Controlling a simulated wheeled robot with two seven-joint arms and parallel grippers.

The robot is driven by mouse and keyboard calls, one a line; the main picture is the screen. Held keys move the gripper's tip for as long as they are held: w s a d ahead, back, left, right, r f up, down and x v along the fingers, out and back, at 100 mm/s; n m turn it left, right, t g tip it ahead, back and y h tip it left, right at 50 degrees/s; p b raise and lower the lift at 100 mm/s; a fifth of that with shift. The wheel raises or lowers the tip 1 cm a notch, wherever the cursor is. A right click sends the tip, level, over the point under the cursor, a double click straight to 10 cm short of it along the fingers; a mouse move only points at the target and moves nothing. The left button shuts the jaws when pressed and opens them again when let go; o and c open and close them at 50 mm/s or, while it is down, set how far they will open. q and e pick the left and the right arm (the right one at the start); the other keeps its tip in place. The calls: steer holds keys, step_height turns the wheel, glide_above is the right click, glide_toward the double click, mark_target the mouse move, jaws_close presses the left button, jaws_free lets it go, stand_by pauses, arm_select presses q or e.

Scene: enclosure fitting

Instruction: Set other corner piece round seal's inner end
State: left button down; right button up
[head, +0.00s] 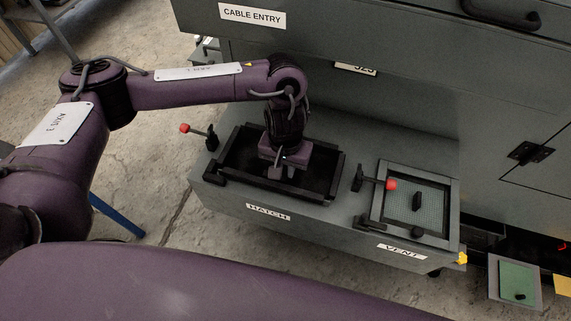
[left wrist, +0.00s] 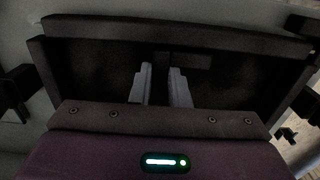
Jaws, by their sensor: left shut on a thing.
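My left gripper (head: 283,172) reaches down into the black-framed hatch opening (head: 225,158). In the left wrist view its two grey fingers (left wrist: 160,72) are close together, shut on a small dark piece (left wrist: 190,61). That piece is probably a corner piece; its shape is hard to read against the dark inside. The black rim (left wrist: 235,42), perhaps the seal, runs along the far side of the opening. A black corner-shaped piece (head: 213,178) sits at the hatch's front left corner. I cannot tell whether the held piece touches the rim. My right gripper is not in view.
A red-tipped lever (head: 186,128) stands left of the hatch, and another (head: 390,184) stands between hatch and vent. The vent (head: 433,183) has a mesh panel with a black knob. The cabinet wall (head: 400,110) rises behind. A green panel (head: 517,280) lies at lower right.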

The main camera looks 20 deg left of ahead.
arm_select(q)
steer(key=c, duration=1.4)
jaws_free()
